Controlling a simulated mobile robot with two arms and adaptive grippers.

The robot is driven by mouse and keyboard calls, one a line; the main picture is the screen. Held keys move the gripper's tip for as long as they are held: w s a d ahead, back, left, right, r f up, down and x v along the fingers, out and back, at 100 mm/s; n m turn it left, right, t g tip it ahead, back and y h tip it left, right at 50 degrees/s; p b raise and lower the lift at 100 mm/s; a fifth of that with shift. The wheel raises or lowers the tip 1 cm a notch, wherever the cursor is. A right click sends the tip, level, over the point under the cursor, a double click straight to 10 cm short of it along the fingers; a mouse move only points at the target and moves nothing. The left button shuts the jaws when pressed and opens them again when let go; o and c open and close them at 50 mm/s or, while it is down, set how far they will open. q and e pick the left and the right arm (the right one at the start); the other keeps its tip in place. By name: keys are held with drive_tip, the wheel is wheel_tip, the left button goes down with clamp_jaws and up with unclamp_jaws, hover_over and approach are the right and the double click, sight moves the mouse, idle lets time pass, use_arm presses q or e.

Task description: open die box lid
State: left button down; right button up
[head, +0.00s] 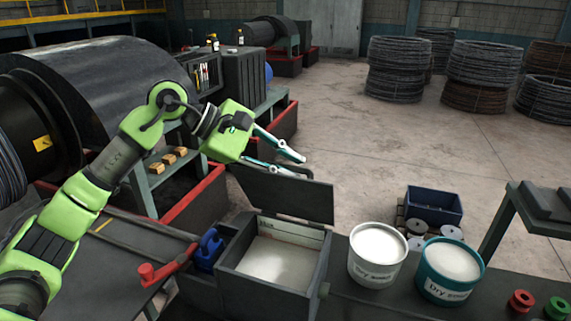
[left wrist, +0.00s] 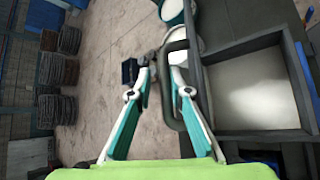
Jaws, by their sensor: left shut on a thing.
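The die box (head: 228,270) stands at the front centre, with pale powder inside. Its dark lid (head: 285,195) is raised, standing roughly upright along the far edge of the opening. My left gripper (head: 306,166) is at the lid's upper edge, fingers pointing right. In the left wrist view, the gripper (left wrist: 160,72) has its teal fingers closed on the dark looped lid handle (left wrist: 172,112), and the open box (left wrist: 292,65) lies to the right. The handle is hard to make out in the head view. My right gripper is not in view.
A white tub (head: 370,279) and a teal tub (head: 428,287) stand right of the box. A red-handled lever with a blue part (head: 208,250) is on its left. A blue crate (head: 433,205) is beyond the tubs. A large drum (head: 105,85) stands at left.

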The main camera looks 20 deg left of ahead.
use_arm(q)
drive_tip(key=shift+w+a+r, duration=0.15)
drive_tip(key=shift+w+r, duration=0.25)
drive_tip(key=shift+w, duration=0.15)
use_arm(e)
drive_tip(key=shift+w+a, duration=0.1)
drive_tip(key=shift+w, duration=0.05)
use_arm(q)
drive_tip(key=c, duration=2.4)
unclamp_jaws()
drive_tip(key=shift+w, duration=0.1)
drive_tip(key=shift+f, duration=0.35)
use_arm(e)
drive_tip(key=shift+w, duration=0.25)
